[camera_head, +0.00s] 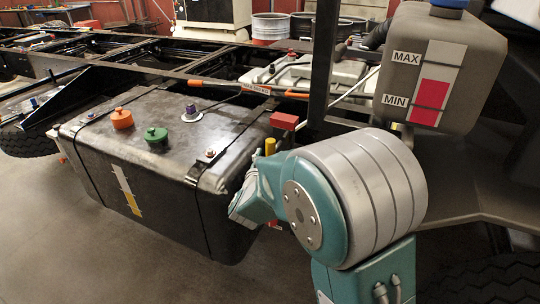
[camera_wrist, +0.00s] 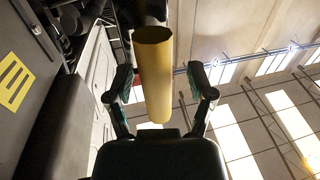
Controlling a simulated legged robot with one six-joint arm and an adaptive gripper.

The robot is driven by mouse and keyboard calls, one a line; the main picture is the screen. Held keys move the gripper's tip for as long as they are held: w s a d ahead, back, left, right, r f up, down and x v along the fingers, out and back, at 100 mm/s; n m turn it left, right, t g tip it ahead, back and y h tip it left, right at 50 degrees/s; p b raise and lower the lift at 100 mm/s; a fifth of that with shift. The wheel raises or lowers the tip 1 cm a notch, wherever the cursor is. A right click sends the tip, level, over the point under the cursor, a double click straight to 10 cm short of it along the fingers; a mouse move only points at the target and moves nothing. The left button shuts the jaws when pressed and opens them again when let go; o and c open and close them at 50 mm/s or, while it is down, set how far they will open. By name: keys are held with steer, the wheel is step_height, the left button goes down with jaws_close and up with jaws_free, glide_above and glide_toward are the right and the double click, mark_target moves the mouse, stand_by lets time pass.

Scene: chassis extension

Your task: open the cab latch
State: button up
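A yellow cylindrical handle (camera_wrist: 153,75) stands between the two fingers of my gripper (camera_wrist: 161,82) in the wrist view. The fingers are spread, with a clear gap on the right side of the handle; on the left the finger looks close to it, and contact cannot be told. In the head view the top of a yellow post (camera_head: 270,146) shows just above my teal wrist, below a red block (camera_head: 284,121). It looks like the same handle. My arm hides its lower part and the fingers there. No part is clearly marked as the cab latch.
A dark tank (camera_head: 150,200) with orange (camera_head: 122,118) and green (camera_head: 157,138) caps stands left of my arm. A bar with orange grips (camera_head: 250,89) lies behind it. A grey reservoir (camera_head: 440,70) marked MAX and MIN hangs at upper right. Floor at lower left is clear.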

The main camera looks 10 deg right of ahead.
steer(key=v, duration=1.2)
stand_by(0.3)
steer(key=s+r+n+g+y, duration=0.4)
steer(key=s+y, duration=0.2)
steer(key=y, duration=0.4)
steer(key=s+d+g+h, duration=0.1)
steer(key=s+d+g, duration=0.2)
steer(key=s, duration=0.5)
steer(key=s+d+f+g+h, duration=0.1)
steer(key=s+d+g, duration=0.2)
steer(key=s, duration=0.5)
steer(key=shift+d+n+g, duration=0.4)
steer(key=shift+d, duration=0.5)
